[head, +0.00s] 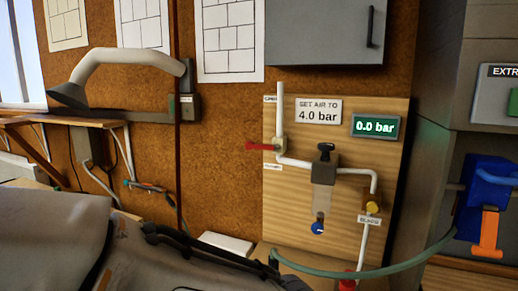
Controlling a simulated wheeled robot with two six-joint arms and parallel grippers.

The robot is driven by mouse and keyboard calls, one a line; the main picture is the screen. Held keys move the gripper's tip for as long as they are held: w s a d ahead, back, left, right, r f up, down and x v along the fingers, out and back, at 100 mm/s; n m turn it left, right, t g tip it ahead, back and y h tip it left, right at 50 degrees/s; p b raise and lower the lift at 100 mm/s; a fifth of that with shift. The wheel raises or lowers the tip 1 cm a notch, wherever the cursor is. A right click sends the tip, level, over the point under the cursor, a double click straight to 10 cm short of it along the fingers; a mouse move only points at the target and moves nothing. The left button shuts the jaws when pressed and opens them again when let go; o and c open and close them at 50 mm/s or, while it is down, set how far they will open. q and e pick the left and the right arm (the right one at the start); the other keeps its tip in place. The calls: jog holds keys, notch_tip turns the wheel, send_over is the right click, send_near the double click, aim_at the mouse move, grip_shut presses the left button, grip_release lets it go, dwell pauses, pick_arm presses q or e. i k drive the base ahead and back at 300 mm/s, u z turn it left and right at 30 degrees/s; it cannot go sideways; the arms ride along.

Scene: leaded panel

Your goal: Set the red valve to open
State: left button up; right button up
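The red valve lever (261,147) is on the wooden panel (290,232). It points left, roughly level, across the upright white pipe (280,112). Its pale valve body (281,144) sits on that pipe. One small label (270,99) is above the lever and another (272,167) is below it; both are too small to read surely. A green-lit display (375,127) reads 0.0 bar. A sign (318,111) reads SET AIR TO 4.0 bar. Neither gripper can be made out in the head view, and nothing touches the lever.
A regulator with a black knob (325,152) stands right of the valve. A yellow fitting (373,208) is lower right. A green hose (400,264) runs to a blue and orange device (486,205). A grey cabinet (318,35) hangs above. Large grey shapes fill the lower left.

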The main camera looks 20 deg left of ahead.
aim_at(249, 145)
jog(key=z, duration=1.9)
jog(key=k, duration=1.2)
jog(key=u, duration=1.95)
jog(key=i, duration=0.5)
jog(key=z, duration=0.05)
